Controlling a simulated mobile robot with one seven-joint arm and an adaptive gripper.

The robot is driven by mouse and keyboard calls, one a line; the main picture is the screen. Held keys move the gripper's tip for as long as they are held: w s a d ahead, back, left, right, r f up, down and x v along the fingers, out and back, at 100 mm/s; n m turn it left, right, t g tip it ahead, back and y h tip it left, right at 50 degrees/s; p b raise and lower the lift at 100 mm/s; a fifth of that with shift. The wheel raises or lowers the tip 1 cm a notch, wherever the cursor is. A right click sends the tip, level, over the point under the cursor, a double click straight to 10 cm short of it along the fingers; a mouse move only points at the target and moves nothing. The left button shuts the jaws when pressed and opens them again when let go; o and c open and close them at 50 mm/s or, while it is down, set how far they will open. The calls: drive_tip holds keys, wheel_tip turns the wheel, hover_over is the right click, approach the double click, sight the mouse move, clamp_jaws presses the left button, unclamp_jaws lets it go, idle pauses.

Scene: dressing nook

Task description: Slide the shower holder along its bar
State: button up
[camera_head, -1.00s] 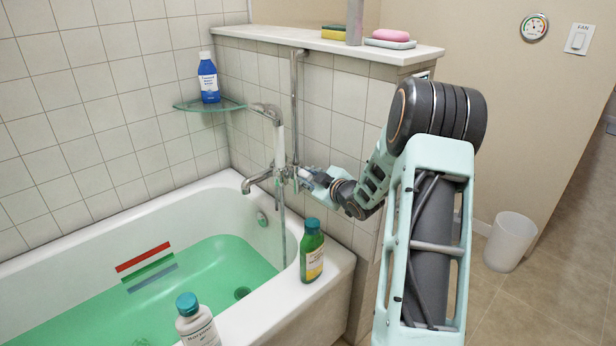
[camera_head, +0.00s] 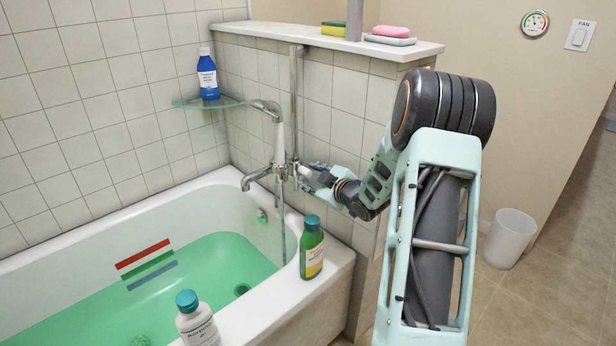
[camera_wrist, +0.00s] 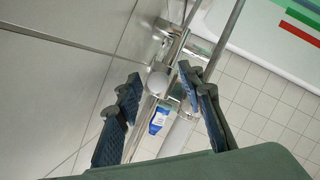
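The chrome shower bar (camera_head: 295,85) stands upright against the tiled wall above the tub. The hand shower (camera_head: 265,108) hangs near it, its pale handle running down in front of the mixer tap (camera_head: 258,178). The shower holder is small and cannot be told clearly from the fittings in the head view. In the wrist view, a round white knob (camera_wrist: 157,83), apparently part of the holder, lies between my fingertips beside chrome parts. My gripper (camera_head: 304,172) is at the bar's lower end; in the wrist view its blue-padded fingers (camera_wrist: 160,88) are apart, with gaps visible around the knob.
The tub (camera_head: 325,265) holds green water. A green bottle (camera_head: 312,250) and a white bottle (camera_head: 196,322) stand on its rim. A glass corner shelf (camera_head: 190,102) holds a blue bottle (camera_head: 208,76). The ledge (camera_head: 270,35) above carries a sponge and soap.

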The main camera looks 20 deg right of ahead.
drive_tip(key=v, duration=1)
drive_tip(key=shift+s, duration=0.15)
